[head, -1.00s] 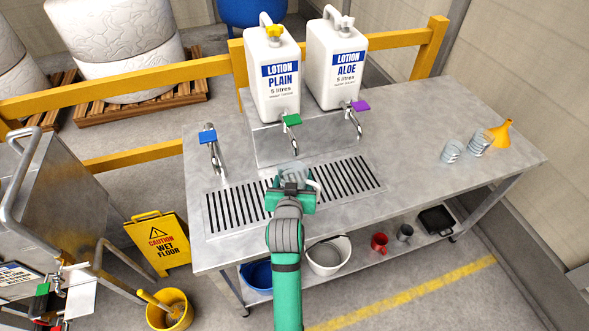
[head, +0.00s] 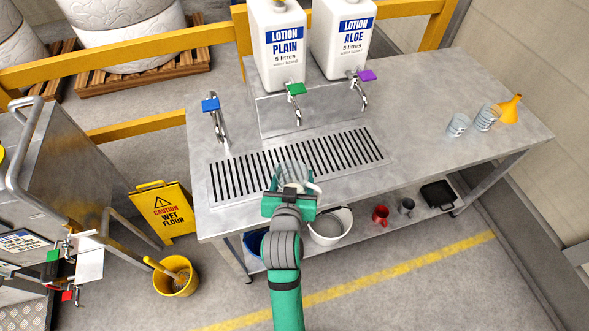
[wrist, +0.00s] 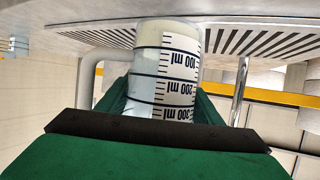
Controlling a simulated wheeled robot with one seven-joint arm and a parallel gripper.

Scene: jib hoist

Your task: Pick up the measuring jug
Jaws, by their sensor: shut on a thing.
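The measuring jug (head: 292,174) is clear with a pale handle on its right side in the head view. In the wrist view the jug (wrist: 165,75) shows a white scale with black millilitre marks, and its handle is at the left. My gripper (head: 290,192) is shut on the jug, with green fingers on either side of its body. The jug is at the front edge of the drain grille (head: 240,176) in the head view. I cannot tell how far it is above the bench top.
The steel bench (head: 420,140) carries a blue-handled tap (head: 214,122), the PLAIN lotion can (head: 283,50) and the ALOE lotion can (head: 342,40). A yellow bucket (head: 176,280) and wet-floor sign (head: 162,212) are at the left.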

